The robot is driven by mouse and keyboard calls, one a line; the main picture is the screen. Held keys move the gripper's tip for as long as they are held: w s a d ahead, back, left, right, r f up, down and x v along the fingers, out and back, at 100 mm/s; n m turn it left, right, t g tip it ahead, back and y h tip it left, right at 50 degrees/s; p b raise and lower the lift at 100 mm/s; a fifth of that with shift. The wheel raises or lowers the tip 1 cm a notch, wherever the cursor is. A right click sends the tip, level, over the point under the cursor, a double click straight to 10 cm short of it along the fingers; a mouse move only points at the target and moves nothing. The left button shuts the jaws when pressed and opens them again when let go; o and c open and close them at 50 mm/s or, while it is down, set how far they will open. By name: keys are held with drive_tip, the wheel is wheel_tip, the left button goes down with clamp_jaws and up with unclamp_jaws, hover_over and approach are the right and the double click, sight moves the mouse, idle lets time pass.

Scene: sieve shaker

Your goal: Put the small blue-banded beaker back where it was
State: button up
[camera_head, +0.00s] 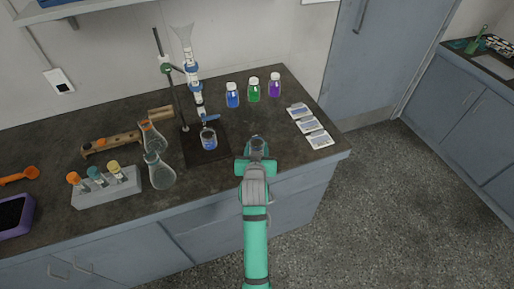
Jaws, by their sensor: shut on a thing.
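My gripper (256,155) is over the front right part of the dark bench, seen from behind and above. It is shut on a small, round, greyish glass thing (257,143) that looks like the small beaker. The gripper hides much of it, and I cannot make out a blue band on it. Another glass beaker (208,138) with blue on it stands upright on the dark base plate (207,156), under the glass column (195,88). It is left of my gripper and apart from it.
Two flasks (161,174) stand left of the base plate. A tube rack (105,188) is farther left. Blue (232,96), green (254,90) and purple (274,85) bottles stand at the back. Cards (311,126) lie at the right edge. Bench around my gripper is clear.

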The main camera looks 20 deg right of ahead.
drive_tip(key=o, duration=1.1)
drive_tip(key=shift+w, duration=0.1)
drive_tip(key=shift+f, duration=0.1)
drive_tip(key=shift+a, duration=0.15)
